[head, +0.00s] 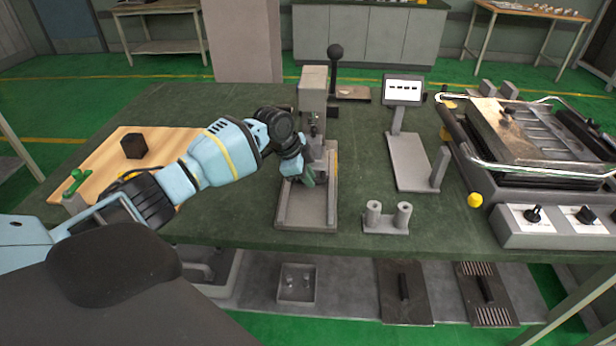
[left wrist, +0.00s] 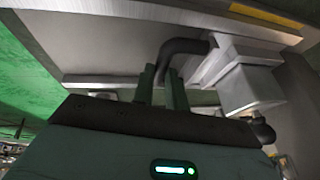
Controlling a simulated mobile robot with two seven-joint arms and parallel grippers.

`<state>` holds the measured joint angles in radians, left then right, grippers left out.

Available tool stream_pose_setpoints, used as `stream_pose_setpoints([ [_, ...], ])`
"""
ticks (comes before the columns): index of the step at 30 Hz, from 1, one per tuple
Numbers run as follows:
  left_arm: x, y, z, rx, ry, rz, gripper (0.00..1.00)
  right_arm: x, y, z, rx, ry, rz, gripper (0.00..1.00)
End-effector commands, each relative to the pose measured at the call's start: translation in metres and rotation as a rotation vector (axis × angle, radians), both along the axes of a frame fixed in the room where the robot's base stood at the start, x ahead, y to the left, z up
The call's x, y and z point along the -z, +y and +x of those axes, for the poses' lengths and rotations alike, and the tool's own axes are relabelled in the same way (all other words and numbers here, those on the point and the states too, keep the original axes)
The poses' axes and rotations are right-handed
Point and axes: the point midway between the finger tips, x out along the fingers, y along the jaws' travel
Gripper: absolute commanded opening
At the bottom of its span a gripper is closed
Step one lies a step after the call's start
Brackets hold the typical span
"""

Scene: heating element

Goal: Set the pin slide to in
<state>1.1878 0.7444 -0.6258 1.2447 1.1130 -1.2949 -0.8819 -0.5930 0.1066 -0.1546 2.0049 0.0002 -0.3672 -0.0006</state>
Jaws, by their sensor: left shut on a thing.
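A small grey press (head: 314,90) with a black ball-topped lever (head: 335,52) stands on a grey base plate (head: 305,215) in the middle of the table. My left gripper (head: 308,178) reaches in from the left, low at the front of the press above the base plate. In the left wrist view its two fingers (left wrist: 162,88) are shut on a bent black handle (left wrist: 187,46) attached to a grey block (left wrist: 245,85). I take this handle to be the pin slide's. The gripper and wrist hide most of the slide in the head view. My right gripper is not in view.
A two-post grey holder (head: 386,218) and a small display stand (head: 403,90) are right of the press. A large grill-like machine (head: 530,140) fills the right side. The table's front strip is clear.

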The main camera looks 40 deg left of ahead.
Motion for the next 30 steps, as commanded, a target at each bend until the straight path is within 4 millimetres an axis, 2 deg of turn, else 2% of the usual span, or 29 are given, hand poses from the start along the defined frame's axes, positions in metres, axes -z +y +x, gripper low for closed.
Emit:
stream_pose_setpoints([
  [1, -0.002, 0.003, 0.002, -0.007, -0.009, 0.005, 0.18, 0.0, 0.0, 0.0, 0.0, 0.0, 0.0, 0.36],
  [5, -0.002, 0.003, 0.002, -0.006, -0.008, 0.005, 0.35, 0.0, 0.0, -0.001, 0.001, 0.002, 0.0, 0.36],
  [6, -0.002, 0.003, 0.002, -0.006, -0.007, 0.004, 0.36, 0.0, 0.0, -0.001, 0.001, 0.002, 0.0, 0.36],
  [14, -0.002, 0.002, 0.001, -0.004, -0.006, 0.003, 0.36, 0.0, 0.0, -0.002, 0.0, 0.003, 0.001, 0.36],
  [17, -0.009, 0.004, -0.001, -0.004, -0.008, 0.003, 0.36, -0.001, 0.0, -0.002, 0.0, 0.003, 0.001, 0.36],
  [27, -0.056, 0.016, -0.019, -0.005, -0.01, 0.004, 0.36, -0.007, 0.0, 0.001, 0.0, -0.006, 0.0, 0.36],
  [30, -0.065, 0.019, -0.023, -0.004, -0.009, 0.003, 0.36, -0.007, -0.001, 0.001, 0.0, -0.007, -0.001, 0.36],
])
